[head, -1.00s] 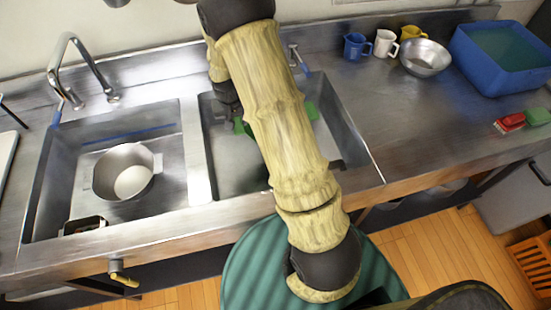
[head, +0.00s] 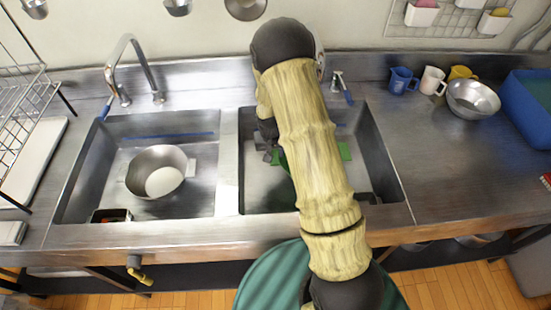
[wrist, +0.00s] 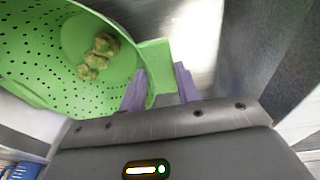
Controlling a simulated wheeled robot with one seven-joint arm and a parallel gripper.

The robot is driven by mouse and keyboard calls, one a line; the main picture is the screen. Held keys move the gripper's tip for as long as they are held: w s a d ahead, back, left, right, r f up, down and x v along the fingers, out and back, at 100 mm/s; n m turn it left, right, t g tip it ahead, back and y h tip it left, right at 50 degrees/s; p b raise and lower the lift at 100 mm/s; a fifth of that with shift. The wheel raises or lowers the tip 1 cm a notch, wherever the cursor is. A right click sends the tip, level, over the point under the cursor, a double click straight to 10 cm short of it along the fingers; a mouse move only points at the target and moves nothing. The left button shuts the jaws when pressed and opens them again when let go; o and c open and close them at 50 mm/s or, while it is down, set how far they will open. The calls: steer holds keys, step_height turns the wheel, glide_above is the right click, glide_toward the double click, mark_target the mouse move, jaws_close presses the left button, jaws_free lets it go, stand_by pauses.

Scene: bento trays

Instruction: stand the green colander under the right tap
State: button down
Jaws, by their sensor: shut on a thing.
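The green colander (wrist: 110,60) fills the upper left of the wrist view, with a knobbly yellow-green lump (wrist: 98,57) inside. My gripper (wrist: 155,85) is shut on the colander's rim tab, its purple fingers on either side. In the head view, green parts of the colander (head: 345,151) show on both sides of my arm, in or over the right basin (head: 375,160). My arm hides most of it, and I cannot tell whether it touches the basin floor. The right tap (head: 340,85) is behind the right basin, partly hidden by my arm.
A divider (head: 229,165) separates the basins. Cups, a steel bowl (head: 472,98) and a blue tub (head: 525,110) stand on the right counter.

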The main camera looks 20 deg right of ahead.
mark_target(274, 157)
steer(key=shift+a, duration=0.1)
steer(key=shift+s+f, duration=0.1)
steer(key=shift+s, duration=0.05)
steer(key=shift+f, duration=1.7)
steer(key=c, duration=1)
jaws_free()
steer(key=r, duration=0.4)
steer(key=s+r, duration=0.1)
steer(key=r, duration=0.3)
steer(key=a+r, duration=0.1)
steer(key=r, duration=0.3)
steer(key=shift+s+b, duration=0.25)
steer(key=shift+b, duration=0.05)
